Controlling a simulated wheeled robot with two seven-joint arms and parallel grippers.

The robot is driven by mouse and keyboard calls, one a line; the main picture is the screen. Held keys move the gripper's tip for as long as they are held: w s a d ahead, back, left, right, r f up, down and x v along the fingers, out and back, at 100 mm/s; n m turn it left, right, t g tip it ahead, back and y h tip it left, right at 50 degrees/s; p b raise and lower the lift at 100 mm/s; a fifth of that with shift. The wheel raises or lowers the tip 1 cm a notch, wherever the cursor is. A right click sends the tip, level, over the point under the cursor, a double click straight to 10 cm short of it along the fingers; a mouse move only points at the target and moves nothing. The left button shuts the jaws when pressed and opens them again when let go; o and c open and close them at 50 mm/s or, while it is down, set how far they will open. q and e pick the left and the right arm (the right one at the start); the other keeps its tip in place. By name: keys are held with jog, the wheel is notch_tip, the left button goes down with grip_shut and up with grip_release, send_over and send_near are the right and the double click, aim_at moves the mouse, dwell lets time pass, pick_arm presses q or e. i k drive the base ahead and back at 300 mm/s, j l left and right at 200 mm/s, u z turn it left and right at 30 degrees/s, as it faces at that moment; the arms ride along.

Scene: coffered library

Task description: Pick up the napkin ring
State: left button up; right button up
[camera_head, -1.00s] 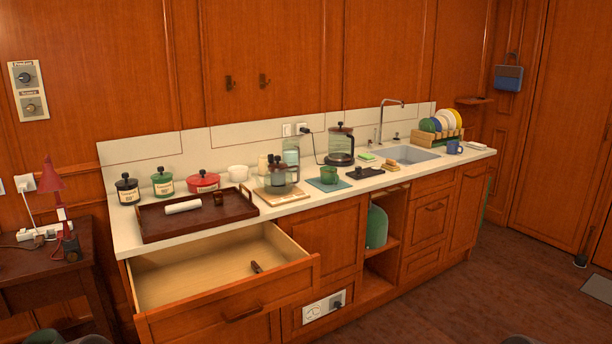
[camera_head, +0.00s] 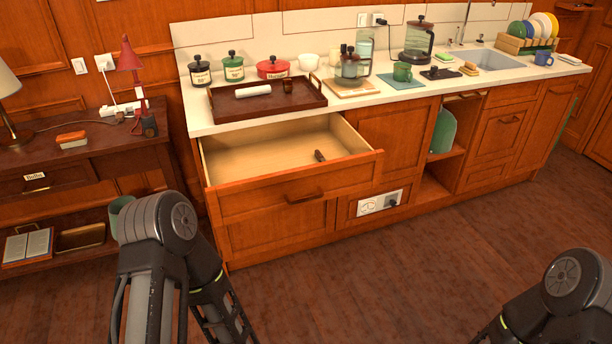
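A small dark brown piece (camera_head: 287,86), which may be the napkin ring, sits on the dark wooden tray (camera_head: 262,106) beside a white roll (camera_head: 253,91). Another small brown piece (camera_head: 319,155) lies in the open drawer (camera_head: 270,160), towards its right side. At this size I cannot tell for sure which one is the ring. Links of both my arms show low in the view, the left one in front of the drawer's left side and the right one at the lower right corner. Neither gripper's fingers are in view, and both arms are apart from the counter.
The drawer juts out over the floor (camera_head: 390,260).

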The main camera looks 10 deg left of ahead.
aim_at(288, 84)
jog(key=i+j+z, duration=0.15)
jog(key=i+j, duration=0.2)
jog(key=i, duration=0.15)
jog(key=i+j+z, duration=0.2)
jog(key=i+j, duration=0.15)
jog(key=i+z, duration=0.5)
jog(key=i+j+z, duration=0.1)
jog(key=i+z, duration=0.4)
jog(key=i+l+u, duration=0.25)
jog(key=i, duration=0.2)
jog(key=i+l+u, duration=0.25)
jog(key=i, duration=0.15)
jog(key=i+l+u, duration=0.2)
jog(key=u, duration=0.2)
jog(key=i+l+u, duration=0.2)
jog(key=l+u, duration=0.15)
jog(key=i+l+u, duration=0.1)
jog(key=l+u, duration=1.05)
jog(key=l, duration=0.15)
jog(key=i+j, duration=0.1)
